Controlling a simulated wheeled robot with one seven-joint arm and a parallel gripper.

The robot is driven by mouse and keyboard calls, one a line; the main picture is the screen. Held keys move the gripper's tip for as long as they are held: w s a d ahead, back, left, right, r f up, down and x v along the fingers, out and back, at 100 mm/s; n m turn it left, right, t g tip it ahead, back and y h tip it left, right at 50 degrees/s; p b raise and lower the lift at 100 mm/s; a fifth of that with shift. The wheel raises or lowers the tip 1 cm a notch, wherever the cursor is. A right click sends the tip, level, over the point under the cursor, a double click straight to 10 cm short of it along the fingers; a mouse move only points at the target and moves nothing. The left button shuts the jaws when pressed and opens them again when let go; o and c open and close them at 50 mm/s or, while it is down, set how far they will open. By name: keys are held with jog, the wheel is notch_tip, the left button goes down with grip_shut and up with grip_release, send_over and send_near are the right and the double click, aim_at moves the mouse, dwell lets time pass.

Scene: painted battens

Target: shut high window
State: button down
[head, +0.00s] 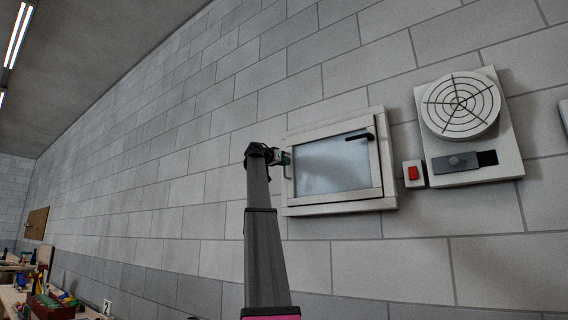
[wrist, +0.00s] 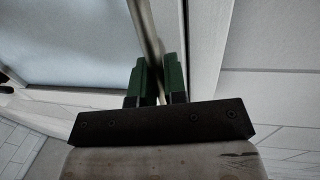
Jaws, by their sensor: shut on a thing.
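The high window (head: 332,165) is a pale frame with a frosted pane, set in the block wall. Its sash sits in or close to the frame; I cannot tell if a gap is left. A dark lever handle (head: 360,136) is at the sash's upper right. My gripper (head: 284,158) is at the window's left edge. In the wrist view the green fingers of my gripper (wrist: 158,80) are shut on a thin upright pull bar (wrist: 146,25) beside the frosted pane (wrist: 70,40). The bar's lower end is hidden between the fingers.
Right of the window are a red switch (head: 413,173) and a round fan grille (head: 461,103) on a pale panel with a grey slider (head: 455,163). A cluttered workbench (head: 50,303) stands at the far lower left.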

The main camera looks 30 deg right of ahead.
jog(key=shift+w+d+r+y, duration=0.2)
jog(key=shift+w+d+y, duration=0.1)
jog(key=shift+d+y, duration=0.15)
jog(key=c, duration=1.2)
grip_release()
jog(key=shift+d, duration=0.15)
jog(key=v, duration=1.1)
jog(key=shift+f, duration=0.15)
jog(key=shift+f, duration=0.1)
